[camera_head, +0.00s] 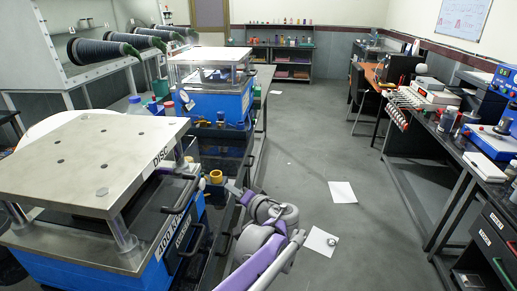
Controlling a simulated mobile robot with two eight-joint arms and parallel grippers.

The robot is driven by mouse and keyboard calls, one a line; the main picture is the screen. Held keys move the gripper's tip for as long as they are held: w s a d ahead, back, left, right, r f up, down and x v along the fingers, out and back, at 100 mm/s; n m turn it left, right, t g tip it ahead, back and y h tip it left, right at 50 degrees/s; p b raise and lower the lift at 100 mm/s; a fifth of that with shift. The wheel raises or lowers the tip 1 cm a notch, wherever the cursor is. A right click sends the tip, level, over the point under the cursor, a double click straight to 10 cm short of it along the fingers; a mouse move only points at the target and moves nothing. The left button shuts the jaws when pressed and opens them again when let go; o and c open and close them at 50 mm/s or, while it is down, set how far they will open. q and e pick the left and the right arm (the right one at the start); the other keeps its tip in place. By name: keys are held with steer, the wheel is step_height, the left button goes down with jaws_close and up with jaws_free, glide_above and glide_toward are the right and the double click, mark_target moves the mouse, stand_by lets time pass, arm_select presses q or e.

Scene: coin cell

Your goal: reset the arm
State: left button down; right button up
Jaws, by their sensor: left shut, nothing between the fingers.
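My left arm, purple and grey, rises from the bottom edge near the middle and bends at a round grey joint. My left gripper (234,188) is at its far end, small and pointing up and to the left. It is shut and empty, beside the right edge of the blue machine bench, in front of a yellow cylindrical part (216,177). I cannot tell whether it touches anything. My right gripper is not in view.
A blue press with a steel top plate (85,160) fills the left front. A second blue machine (215,100) stands behind it. A long bench (455,145) with instruments runs along the right. The grey floor between is open, with paper sheets (342,194) lying on it.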

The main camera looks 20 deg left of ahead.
arm_select(q)
steer(key=s+d+f+g+h+p, duration=0.1)
steer(key=s+f+h+p, duration=0.15)
steer(key=s, duration=0.55)
steer(key=s+d+f+g+h+p, duration=0.1)
steer(key=s+f+g+h, duration=0.2)
steer(key=s, duration=0.4)
steer(key=s+d+f+h+p, duration=0.1)
steer(key=s+d+f+h, duration=0.1)
steer(key=s+d+h, duration=0.2)
steer(key=s+d+f+t+h+p, duration=0.1)
steer(key=s+d+f+h, duration=0.2)
steer(key=s+d, duration=0.3)
steer(key=s, duration=0.3)
steer(key=shift+d+f+h+p, duration=0.3)
steer(key=shift+d+f+h, duration=0.05)
steer(key=shift+s, duration=0.1)
